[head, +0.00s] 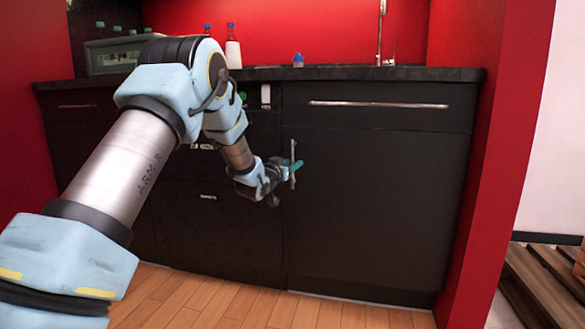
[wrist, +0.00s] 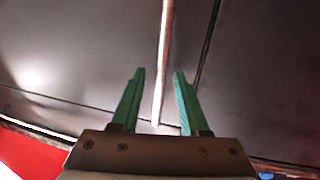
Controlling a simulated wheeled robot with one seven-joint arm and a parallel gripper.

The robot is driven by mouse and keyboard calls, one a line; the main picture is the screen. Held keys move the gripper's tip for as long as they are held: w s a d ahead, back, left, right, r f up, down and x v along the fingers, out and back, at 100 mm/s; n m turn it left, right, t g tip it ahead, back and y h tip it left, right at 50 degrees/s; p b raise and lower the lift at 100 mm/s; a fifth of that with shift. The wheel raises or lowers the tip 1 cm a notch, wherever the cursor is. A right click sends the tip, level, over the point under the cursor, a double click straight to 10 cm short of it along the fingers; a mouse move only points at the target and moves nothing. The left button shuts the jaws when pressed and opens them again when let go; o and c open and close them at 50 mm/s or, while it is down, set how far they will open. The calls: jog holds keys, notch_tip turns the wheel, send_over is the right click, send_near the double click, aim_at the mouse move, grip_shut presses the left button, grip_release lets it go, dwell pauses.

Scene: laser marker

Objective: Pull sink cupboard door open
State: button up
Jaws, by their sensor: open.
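The sink cupboard door (head: 370,205) is a dark, flat panel below the sink, and it looks closed. Its handle is a vertical metal bar (head: 292,155) near the door's left edge. In the wrist view the handle (wrist: 163,65) runs down between the green fingers of my gripper (wrist: 157,88). My gripper also shows at the handle in the head view (head: 288,167). The fingers are open, one on each side of the bar, with gaps visible between them and the bar. A dark seam (wrist: 208,45) runs beside the right finger.
A drawer front with a horizontal handle (head: 378,104) lies above the door. The counter (head: 345,73) holds a tap (head: 380,35), a blue-capped bottle (head: 233,48) and a small blue item (head: 298,60). A red wall (head: 480,160) stands at the right. Wooden floor (head: 285,309) lies in front.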

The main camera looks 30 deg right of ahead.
jog(key=shift+w+d, duration=0.35)
jog(key=shift+d, duration=0.15)
grip_shut()
dwell(1.2)
